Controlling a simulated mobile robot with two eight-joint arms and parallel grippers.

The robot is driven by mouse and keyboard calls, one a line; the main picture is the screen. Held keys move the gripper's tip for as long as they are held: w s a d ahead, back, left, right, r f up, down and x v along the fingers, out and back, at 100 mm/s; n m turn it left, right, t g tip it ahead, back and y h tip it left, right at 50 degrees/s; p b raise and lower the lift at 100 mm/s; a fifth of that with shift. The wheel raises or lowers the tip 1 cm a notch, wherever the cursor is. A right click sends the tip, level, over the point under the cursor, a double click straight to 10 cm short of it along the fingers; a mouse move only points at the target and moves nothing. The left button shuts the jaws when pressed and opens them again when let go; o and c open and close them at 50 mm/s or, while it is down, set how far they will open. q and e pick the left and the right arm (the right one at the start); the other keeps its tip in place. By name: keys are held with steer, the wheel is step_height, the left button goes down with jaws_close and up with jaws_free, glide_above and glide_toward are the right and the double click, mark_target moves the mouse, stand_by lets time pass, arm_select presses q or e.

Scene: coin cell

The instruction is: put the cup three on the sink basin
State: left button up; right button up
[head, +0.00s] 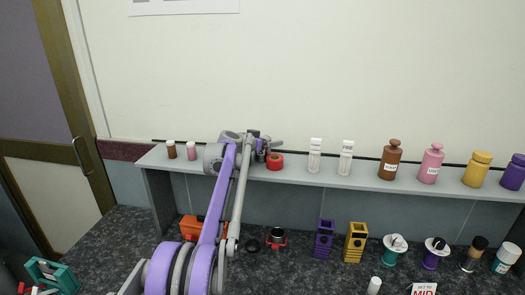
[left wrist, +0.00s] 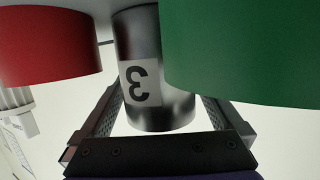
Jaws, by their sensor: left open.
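Cup three (left wrist: 150,100) is a grey metallic cylinder with a white label showing a 3, upside down in the left wrist view. My left gripper (head: 268,147) is at the wall shelf in the head view. It is open, with one finger on each side of the cup in the left wrist view; I cannot tell whether they touch it. In the head view the cup is hidden behind my gripper and arm. The sink basin is not in view. My right gripper is not in view.
A red round item (head: 275,162) sits beside my gripper on the shelf (head: 230,177). In the left wrist view a red item (left wrist: 45,50) and a green item (left wrist: 245,55) flank the cup closely. Several bottles stand along the shelf. Racks and small containers crowd the dark counter (head: 330,277).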

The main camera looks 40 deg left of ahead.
arm_select(q)
steer(key=shift+s, duration=0.1)
steer(key=shift+c, duration=0.7)
jaws_close()
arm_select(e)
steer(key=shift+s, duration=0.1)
arm_select(q)
steer(key=shift+r, duration=0.15)
steer(key=shift+r+p, duration=1.15)
steer(key=shift+r, duration=3.7)
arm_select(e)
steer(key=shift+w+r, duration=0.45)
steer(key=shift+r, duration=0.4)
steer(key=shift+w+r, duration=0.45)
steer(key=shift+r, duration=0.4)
